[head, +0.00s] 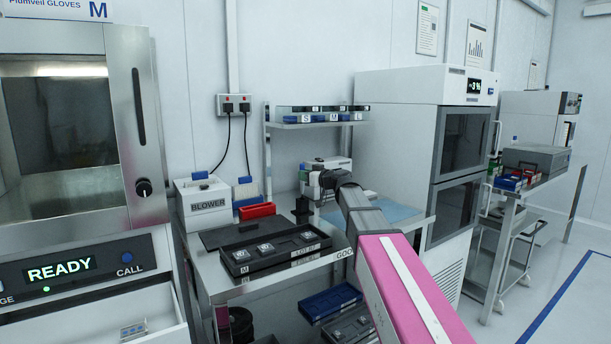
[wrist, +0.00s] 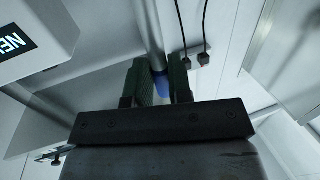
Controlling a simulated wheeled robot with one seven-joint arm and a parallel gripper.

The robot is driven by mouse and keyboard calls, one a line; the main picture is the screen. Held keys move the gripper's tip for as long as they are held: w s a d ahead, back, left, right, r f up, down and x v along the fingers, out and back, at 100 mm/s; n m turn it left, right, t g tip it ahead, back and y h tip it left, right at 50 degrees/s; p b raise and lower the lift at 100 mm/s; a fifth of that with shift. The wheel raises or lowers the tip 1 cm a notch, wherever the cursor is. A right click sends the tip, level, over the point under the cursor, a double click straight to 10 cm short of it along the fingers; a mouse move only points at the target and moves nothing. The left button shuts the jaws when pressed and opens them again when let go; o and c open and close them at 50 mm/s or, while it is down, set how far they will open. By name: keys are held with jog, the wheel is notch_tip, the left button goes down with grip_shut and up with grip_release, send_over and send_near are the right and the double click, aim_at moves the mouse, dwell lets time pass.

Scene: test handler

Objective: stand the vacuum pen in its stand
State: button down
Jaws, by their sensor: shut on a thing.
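In the wrist view my gripper (wrist: 161,76), with green finger pads, is shut on a slim thing with a blue part (wrist: 161,88), which I take to be the vacuum pen. Most of it is hidden by the fingers and the gripper body. In the head view my gripper (head: 328,180) is a dark shape above the back right of the bench, and the pen cannot be made out there. A small black upright piece (head: 302,209) stands on the bench, left of and below my gripper; it may be the stand, but I cannot tell.
A black tray (head: 238,270) with several small parts lies at the bench front. A red bin (head: 257,210) and the BLOWER box (head: 205,203) stand at the left. A shelf (head: 290,124) hangs over the bench. A white cabinet (head: 400,90) rises at the right. A blue mat (head: 400,213) is partly bare.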

jog(key=shift+f, duration=2.45)
jog(key=shift+r, duration=0.2)
jog(key=shift+r, duration=2.35)
jog(key=shift+f, duration=2.55)
jog(key=c, duration=1)
grip_release()
